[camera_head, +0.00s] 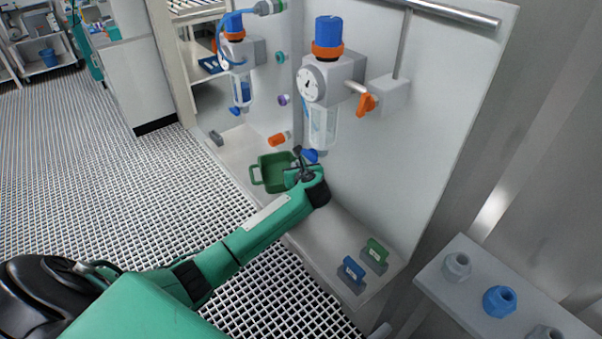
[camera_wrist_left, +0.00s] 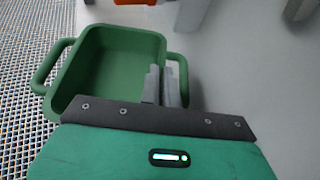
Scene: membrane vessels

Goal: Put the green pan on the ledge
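The green pan (camera_head: 272,174) is a square, empty tub with a loop handle on each of two sides. In the head view it is at the ledge's left edge, with one handle out toward the grating. I cannot tell whether its bottom touches the ledge (camera_head: 335,232), a pale shelf below the wall panel. My left gripper (camera_head: 300,168) is at the pan's right side. In the left wrist view its fingers (camera_wrist_left: 165,86) are close together on the near-right handle of the pan (camera_wrist_left: 110,65), partly hiding it. My right gripper is out of view.
A filter unit with a gauge (camera_head: 313,85) hangs above the gripper, a second (camera_head: 238,65) farther left. An orange fitting (camera_head: 279,139) is behind the pan. Blue (camera_head: 351,270) and green (camera_head: 375,252) tagged blocks sit at the ledge's near end. The ledge between is bare.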

